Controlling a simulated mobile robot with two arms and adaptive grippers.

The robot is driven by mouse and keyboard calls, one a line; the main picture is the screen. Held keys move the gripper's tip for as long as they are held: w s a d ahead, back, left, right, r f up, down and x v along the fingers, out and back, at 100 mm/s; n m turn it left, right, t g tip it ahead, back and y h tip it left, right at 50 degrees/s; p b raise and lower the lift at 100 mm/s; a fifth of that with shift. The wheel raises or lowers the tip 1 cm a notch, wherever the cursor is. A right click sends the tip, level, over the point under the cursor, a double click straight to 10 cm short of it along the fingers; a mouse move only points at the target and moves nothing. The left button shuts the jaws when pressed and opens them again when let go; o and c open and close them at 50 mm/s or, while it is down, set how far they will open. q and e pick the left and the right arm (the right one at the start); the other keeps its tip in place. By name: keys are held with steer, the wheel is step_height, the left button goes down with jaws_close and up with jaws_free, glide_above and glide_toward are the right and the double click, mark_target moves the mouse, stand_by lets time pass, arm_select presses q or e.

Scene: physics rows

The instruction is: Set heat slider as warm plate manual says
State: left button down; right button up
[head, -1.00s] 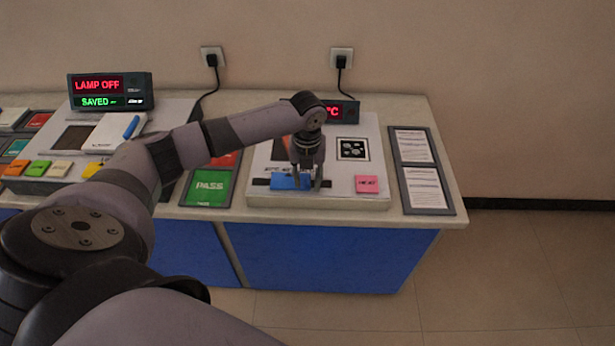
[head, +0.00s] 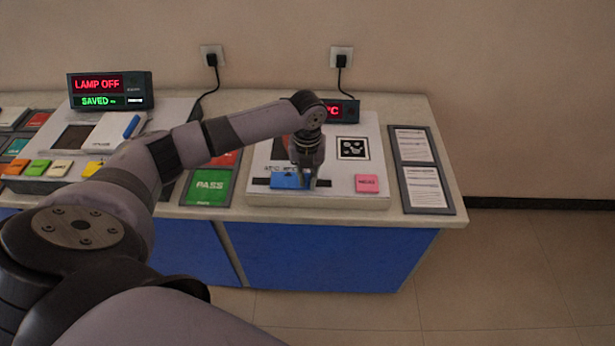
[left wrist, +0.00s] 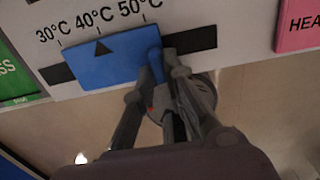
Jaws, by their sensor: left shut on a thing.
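The heat slider is a blue block (left wrist: 112,57) in a dark slot. In the left wrist view its black triangle points at about the 40°C mark, between the 30°C and 50°C labels. The block also shows in the head view (head: 286,181) at the front of the white warm plate (head: 345,195). My left gripper (left wrist: 158,82) is shut on the slider's raised blue tab at the block's right end; it is also in the head view (head: 309,184). The manual (head: 424,172) lies right of the plate, its text too small to read. My right gripper is out of view.
A pink HEAT button (head: 367,184) sits right of the slider. My arm hides most of the red °C display (head: 342,111). A green PASS panel (head: 208,187) lies left of the plate. A lamp unit with a display (head: 110,90) stands further left.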

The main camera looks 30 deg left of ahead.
arm_select(q)
steer(key=w+d, duration=0.2)
steer(key=d, duration=0.1)
steer(key=w+d+p, duration=0.1)
steer(key=shift+d+r, duration=0.1)
steer(key=shift+d, duration=0.25)
steer(key=shift+s, duration=0.1)
steer(key=c, duration=2.1)
jaws_free()
steer(key=o, duration=0.5)
steer(key=shift+d, duration=0.1)
steer(key=shift+c, duration=0.2)
